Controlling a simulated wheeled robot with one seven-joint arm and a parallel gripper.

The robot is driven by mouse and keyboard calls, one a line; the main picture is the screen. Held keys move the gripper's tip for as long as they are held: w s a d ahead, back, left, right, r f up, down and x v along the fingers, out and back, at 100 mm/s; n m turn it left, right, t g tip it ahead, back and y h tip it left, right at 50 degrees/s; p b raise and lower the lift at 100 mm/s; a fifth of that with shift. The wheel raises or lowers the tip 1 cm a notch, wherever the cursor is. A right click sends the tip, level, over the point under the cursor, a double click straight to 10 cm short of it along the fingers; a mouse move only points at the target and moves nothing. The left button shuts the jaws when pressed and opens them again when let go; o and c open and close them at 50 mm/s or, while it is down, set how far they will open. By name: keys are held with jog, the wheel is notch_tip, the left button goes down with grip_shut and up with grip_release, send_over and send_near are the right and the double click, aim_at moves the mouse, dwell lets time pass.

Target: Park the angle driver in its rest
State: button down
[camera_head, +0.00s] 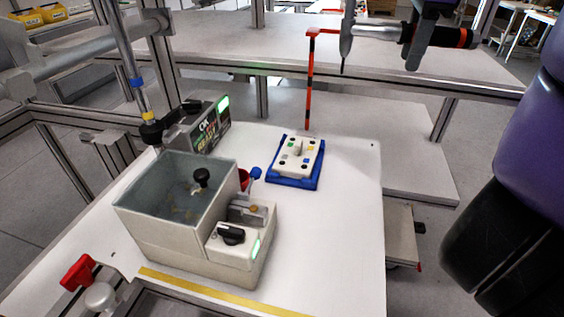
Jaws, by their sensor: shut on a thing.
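My gripper (422,42) is at the top right, partly cut off by the frame's upper edge. It is shut on the angle driver (375,32), around its dark grip. The driver lies nearly level, with a silver body and a black end with an orange band on the right. At its left is an orange head, from which a long orange-and-black striped shaft hangs down over the far side of the white table. A grey pointed upright piece (347,38) overlaps the driver's front part; I cannot tell whether it is the rest or touches it.
On the white table (345,240) stand a screw feeder box (180,235) with a clear lid and a blue tray (318,182) holding a white block (296,157). A control box (200,128) with a green light stands at the back left. The table's right side is clear.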

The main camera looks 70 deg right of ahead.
jog(key=shift+r, duration=0.1)
jog(key=w+d+p, duration=0.1)
jog(key=w+d, duration=0.3)
jog(key=shift+w+d, duration=0.2)
jog(key=shift+d, duration=0.15)
dwell(0.3)
jog(key=c, duration=0.9)
grip_release()
jog(key=shift+c, duration=0.2)
jog(key=o, duration=0.7)
jog(key=shift+o, duration=0.2)
